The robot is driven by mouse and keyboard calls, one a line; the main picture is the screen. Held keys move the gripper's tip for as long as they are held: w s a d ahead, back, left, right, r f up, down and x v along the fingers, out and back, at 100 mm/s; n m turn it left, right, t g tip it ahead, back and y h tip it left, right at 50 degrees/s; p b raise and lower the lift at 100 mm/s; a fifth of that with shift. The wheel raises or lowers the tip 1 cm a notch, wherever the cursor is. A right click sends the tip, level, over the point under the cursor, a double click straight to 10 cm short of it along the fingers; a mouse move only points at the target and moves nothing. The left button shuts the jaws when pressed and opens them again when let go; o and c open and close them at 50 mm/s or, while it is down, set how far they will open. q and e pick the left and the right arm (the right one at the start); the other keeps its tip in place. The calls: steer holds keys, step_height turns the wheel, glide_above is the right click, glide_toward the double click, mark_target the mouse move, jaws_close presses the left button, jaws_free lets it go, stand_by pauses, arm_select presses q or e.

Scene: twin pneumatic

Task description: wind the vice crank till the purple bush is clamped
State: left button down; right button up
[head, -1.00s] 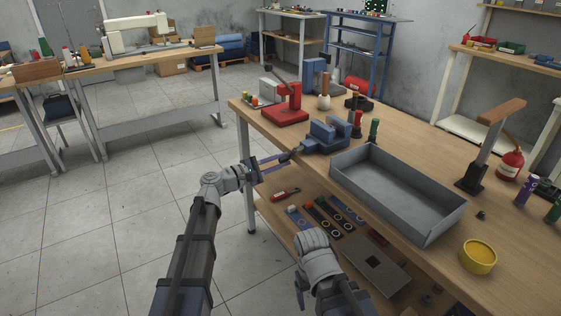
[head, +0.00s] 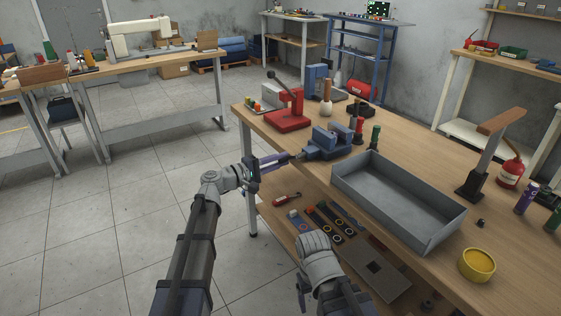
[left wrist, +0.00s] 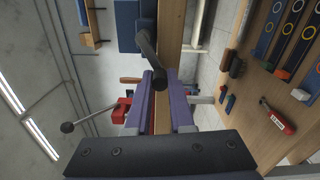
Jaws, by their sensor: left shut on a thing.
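The blue vice (head: 328,142) stands near the left edge of the wooden bench, and part of it shows at the top of the left wrist view (left wrist: 132,28). Its dark crank (head: 298,157) points out over the bench edge towards my left arm. In the left wrist view the black crank handle (left wrist: 149,58) runs down to the fingertips. My left gripper (head: 275,161) is shut on this handle, with its purple-grey fingers on either side. I cannot make out the purple bush in the vice jaws.
A grey open tray (head: 400,203) stands right of the vice. A red press (head: 289,112) stands behind it to the left. Red and green bottles (head: 375,137) stand close on its right. A lower shelf (head: 283,224) carries several tools. The floor left of the bench is clear.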

stand_by(0.5)
arm_select(q)
steer(key=c, duration=0.8)
jaws_free()
steer(key=shift+v, duration=3.95)
